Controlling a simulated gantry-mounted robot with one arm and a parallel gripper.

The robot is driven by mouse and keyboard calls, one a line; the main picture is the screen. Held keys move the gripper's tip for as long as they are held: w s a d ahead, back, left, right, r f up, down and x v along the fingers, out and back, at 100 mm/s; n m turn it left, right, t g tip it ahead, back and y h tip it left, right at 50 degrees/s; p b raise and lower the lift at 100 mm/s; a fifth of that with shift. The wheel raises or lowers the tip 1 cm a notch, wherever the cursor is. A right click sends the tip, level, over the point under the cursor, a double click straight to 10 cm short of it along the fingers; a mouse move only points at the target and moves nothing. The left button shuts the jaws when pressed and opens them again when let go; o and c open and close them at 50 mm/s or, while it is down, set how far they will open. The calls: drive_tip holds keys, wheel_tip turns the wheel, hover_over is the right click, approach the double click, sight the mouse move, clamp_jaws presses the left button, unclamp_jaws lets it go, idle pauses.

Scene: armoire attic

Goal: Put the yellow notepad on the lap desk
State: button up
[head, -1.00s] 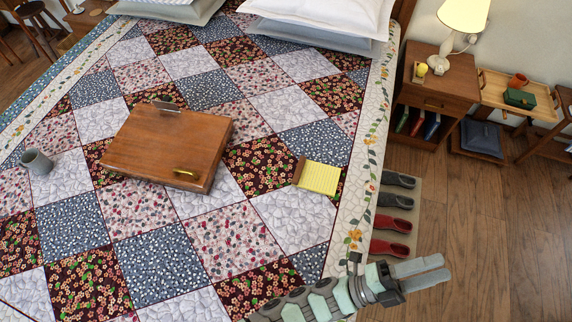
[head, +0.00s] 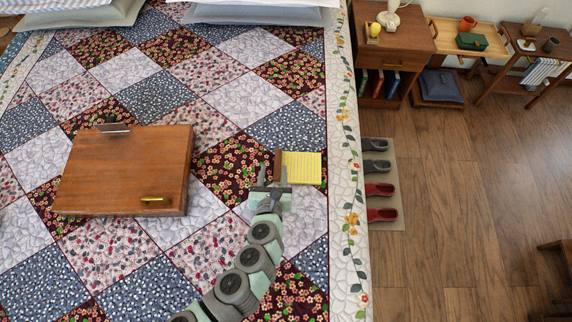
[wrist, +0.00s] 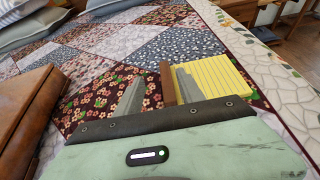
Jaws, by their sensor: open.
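The yellow notepad (head: 301,168) lies flat on the quilt near the bed's right side, with a brown binding strip along its left edge. It also shows in the wrist view (wrist: 215,80). The brown wooden lap desk (head: 125,170) lies on the quilt to the left, with a brass handle and a metal clip; its edge shows at the left of the wrist view (wrist: 25,105). My gripper (head: 272,174) is open and empty beside the notepad's left edge. In the wrist view its right finger overlaps the notepad's binding side; I cannot tell whether they touch.
The patchwork quilt (head: 265,235) is clear between the desk and the notepad. Pillows (head: 255,14) lie at the head of the bed. Slippers (head: 380,189) stand on a mat on the floor at right, below a nightstand (head: 395,45).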

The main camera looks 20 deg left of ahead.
sight(278, 154)
drive_tip(key=x, duration=0.3)
drive_tip(key=shift+w+d+f, duration=0.1)
drive_tip(key=shift+w+d, duration=0.05)
drive_tip(key=shift+d, duration=0.05)
drive_tip(key=shift+d+f+p+x, duration=0.1)
drive_tip(key=shift+f+p+x, duration=0.1)
drive_tip(key=shift+x, duration=1.1)
drive_tip(key=shift+d+f+p+x, duration=0.1)
drive_tip(key=shift+p+x, duration=0.1)
drive_tip(key=shift+x, duration=1.1)
clamp_jaws()
